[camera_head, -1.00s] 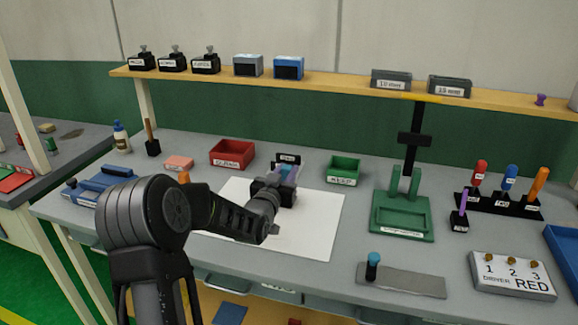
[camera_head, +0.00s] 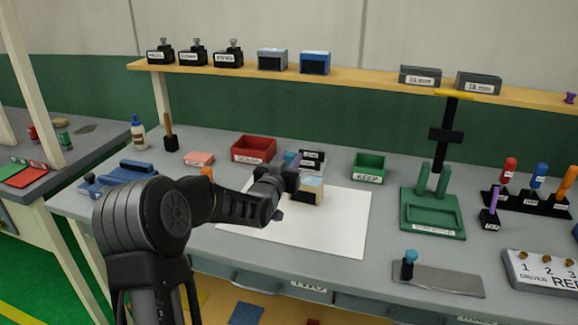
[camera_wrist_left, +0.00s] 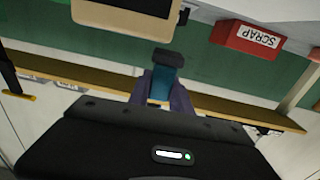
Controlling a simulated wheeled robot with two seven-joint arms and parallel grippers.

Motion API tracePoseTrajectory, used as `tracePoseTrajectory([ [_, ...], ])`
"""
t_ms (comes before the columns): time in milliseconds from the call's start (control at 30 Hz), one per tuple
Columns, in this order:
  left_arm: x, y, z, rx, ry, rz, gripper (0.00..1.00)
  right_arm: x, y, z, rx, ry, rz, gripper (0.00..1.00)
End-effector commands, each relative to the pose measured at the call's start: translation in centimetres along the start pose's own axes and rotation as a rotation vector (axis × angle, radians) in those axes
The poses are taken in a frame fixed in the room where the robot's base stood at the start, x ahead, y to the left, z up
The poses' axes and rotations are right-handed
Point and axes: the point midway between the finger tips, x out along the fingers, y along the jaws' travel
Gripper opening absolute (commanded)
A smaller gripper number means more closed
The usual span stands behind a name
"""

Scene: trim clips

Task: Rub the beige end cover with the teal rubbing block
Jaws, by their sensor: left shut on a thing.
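My left gripper (camera_head: 291,160) is above the white sheet, its purple fingers shut on the teal rubbing block (camera_wrist_left: 167,62). In the wrist view the block sticks out from between the fingers, with a dark end. The beige end cover (camera_head: 307,193) appears as a small beige box on the sheet, just right of my gripper and partly hidden by it. A beige-edged piece with a dark face, likely the same cover, shows at the top of the wrist view (camera_wrist_left: 90,13). The block looks apart from it there. My right gripper is not in view.
The white sheet (camera_head: 335,228) lies on the grey bench. A red SCRAP bin (camera_head: 254,150) and a green KEEP bin (camera_head: 369,167) stand behind it. A green fixture (camera_head: 432,212) stands to the right. A small black label stand (camera_head: 312,155) is behind the cover.

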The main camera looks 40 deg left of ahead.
Motion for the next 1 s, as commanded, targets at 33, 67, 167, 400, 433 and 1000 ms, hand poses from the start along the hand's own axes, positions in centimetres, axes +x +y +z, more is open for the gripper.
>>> tracePoseTrajectory([
  [33,0.1,0.2,-1.2,0.001,0.008,0.003,0.0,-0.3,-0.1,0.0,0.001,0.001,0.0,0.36],
  [67,0.2,0.3,-1.5,0.0,0.007,0.004,0.0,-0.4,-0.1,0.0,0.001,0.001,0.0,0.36],
  [167,0.4,0.4,-2.4,0.0,0.008,0.004,0.0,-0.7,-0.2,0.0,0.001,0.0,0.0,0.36],
  [400,0.8,0.7,-4.5,0.0,0.007,0.006,0.0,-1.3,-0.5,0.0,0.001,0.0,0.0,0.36],
  [433,0.8,0.7,-4.8,0.0,0.008,0.006,0.0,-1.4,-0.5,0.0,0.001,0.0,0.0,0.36],
  [1000,1.1,0.9,-6.8,0.0,0.007,0.007,0.0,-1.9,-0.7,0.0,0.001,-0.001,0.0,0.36],
])
